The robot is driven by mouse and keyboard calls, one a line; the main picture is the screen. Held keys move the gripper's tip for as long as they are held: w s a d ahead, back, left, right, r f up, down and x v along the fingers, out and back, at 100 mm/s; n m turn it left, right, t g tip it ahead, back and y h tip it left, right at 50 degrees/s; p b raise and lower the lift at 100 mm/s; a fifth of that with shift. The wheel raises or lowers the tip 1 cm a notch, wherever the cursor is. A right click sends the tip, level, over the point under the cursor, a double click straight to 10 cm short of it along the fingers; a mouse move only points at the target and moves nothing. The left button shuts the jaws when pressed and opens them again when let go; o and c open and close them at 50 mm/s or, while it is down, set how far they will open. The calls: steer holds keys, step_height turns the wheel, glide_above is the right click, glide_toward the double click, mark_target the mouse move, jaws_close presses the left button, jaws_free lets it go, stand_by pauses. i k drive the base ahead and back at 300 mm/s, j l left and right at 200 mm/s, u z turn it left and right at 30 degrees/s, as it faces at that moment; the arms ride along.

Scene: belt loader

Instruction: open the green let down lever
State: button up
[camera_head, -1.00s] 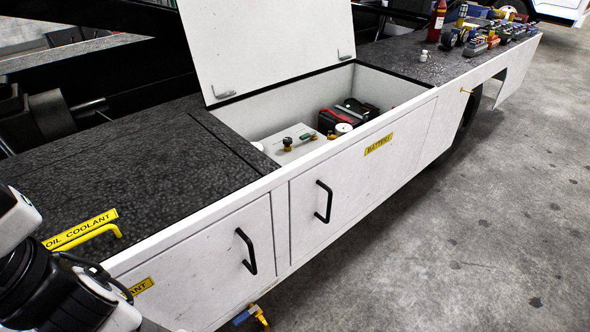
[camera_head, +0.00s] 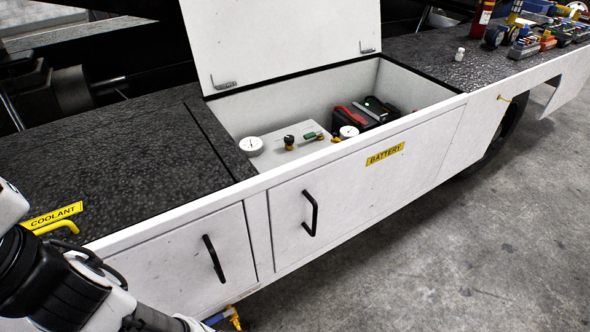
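A small green lever (camera_head: 313,136) sits on a light panel (camera_head: 270,146) inside the open compartment of the white loader body. A brass fitting with a dark knob (camera_head: 289,142) stands to its left. A round white gauge (camera_head: 251,146) is at the panel's left, and another gauge (camera_head: 348,132) is right of the lever. The lever is small in view, and its exact position is hard to tell. My arm shows at the lower left, well away from the lever. My gripper is not in view.
The raised white lid (camera_head: 285,40) stands open behind the compartment. A black and red battery-like box (camera_head: 365,115) lies right of the gauges. The front wall (camera_head: 350,175) has black handles. A white bottle (camera_head: 460,55) and several coloured parts stand on the right deck. Grey floor is clear at right.

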mark_target(312, 134)
steer(key=i+l+u, duration=0.2)
steer(key=l, duration=0.3)
steer(key=l+u, duration=0.15)
steer(key=l, duration=0.3)
steer(key=i+l+u, duration=0.1)
steer(key=l, duration=0.2)
steer(key=i+l+u, duration=0.15)
steer(key=i+l, duration=0.15)
steer(key=i, duration=0.35)
